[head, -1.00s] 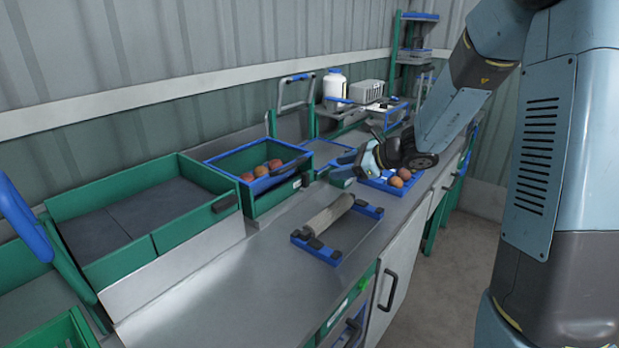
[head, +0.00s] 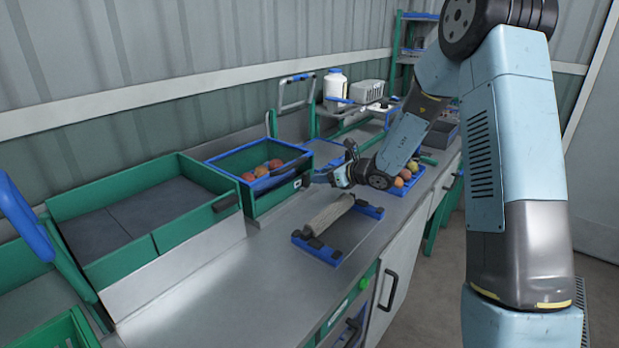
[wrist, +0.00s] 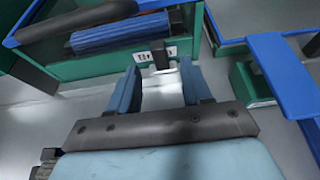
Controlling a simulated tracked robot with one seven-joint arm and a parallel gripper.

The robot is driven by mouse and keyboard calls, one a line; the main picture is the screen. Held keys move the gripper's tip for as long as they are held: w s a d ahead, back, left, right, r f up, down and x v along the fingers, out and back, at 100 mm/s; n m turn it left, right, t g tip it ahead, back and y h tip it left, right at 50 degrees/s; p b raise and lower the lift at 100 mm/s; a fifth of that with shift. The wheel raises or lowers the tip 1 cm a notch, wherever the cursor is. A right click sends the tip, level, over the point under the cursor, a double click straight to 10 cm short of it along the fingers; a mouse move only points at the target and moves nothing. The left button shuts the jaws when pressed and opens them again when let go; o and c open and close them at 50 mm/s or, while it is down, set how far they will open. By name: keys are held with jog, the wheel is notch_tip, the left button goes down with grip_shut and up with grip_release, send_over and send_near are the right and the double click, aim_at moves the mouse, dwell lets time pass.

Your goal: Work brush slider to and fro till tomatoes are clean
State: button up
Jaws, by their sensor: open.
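The green box with a blue rim (head: 256,158) stands on the bench against the back, with several red and orange tomatoes (head: 262,169) inside. In the wrist view, a blue ribbed brush (wrist: 118,34) sits at the green wall, below a dark bar (wrist: 75,18). A small black knob (wrist: 160,56) sticks out from that wall near a white label. My gripper (wrist: 158,84) is open and empty, its blue fingers to either side of and short of the knob. In the head view my gripper (head: 316,178) is low, just right of the box.
A roller on a blue frame (head: 335,252) lies on the bench in front. A blue tray (head: 418,176) with several tomatoes is partly behind my arm. An empty dark-floored green tray (head: 115,215) stands at left.

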aim_at(306, 181)
jog(key=shift+x, duration=2.85)
jog(key=shift+c, duration=0.5)
grip_shut()
